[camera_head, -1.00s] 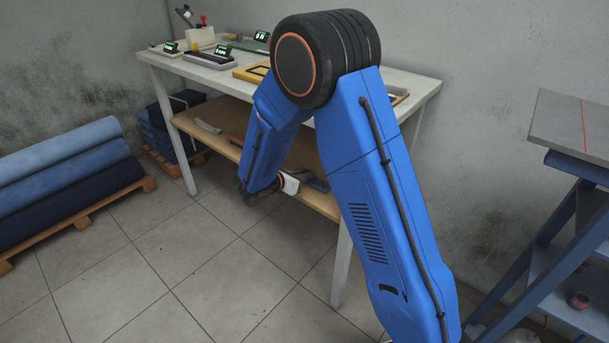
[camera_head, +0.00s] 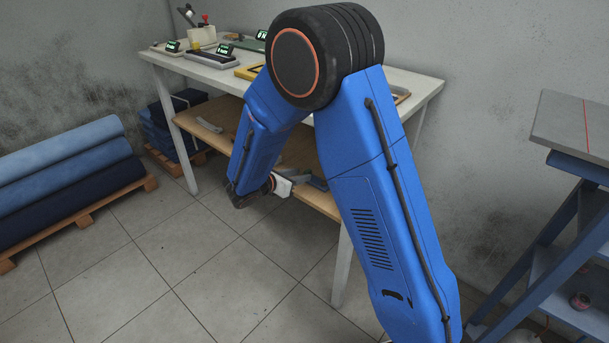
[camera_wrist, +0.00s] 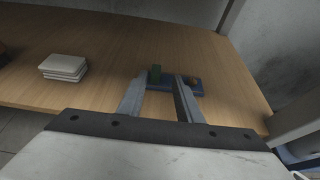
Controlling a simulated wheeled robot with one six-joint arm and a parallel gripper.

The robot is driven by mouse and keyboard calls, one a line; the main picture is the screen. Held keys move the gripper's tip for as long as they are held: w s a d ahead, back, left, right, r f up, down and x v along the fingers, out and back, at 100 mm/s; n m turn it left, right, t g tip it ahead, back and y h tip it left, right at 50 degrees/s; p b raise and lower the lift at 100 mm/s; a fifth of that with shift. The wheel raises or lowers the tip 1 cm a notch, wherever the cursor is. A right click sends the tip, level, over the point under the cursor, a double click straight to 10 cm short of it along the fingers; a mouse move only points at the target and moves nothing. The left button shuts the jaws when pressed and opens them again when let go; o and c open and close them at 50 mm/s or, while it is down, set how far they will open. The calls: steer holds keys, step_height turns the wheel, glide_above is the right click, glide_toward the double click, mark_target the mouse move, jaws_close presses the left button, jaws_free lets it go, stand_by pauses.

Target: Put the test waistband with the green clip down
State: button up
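The test waistband (camera_wrist: 168,83) is a small dark blue strip lying on the wooden lower shelf in the wrist view. Its green clip (camera_wrist: 155,73) stands up at its left part, and a small orange-brown piece shows at its right end. My gripper (camera_wrist: 160,80) is open; its two fingers are apart, with the waistband just beyond the tips and the clip showing between them. The right finger hides part of the strip. Whether the tips touch it I cannot tell. In the head view, my gripper (camera_head: 289,186) is at the shelf's front edge.
A stack of pale flat pieces (camera_wrist: 64,67) lies left on the shelf. The shelf (camera_wrist: 110,40) is mostly bare between. A white table leg (camera_head: 343,265) stands at the shelf's right. The tabletop (camera_head: 425,84) above holds displays and trays. Denim rolls (camera_head: 70,165) lie left; a blue stand (camera_head: 570,170) is at right.

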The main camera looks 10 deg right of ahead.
steer(key=v, duration=0.7)
steer(key=shift+s+a, duration=0.25)
steer(key=shift+r, duration=0.15)
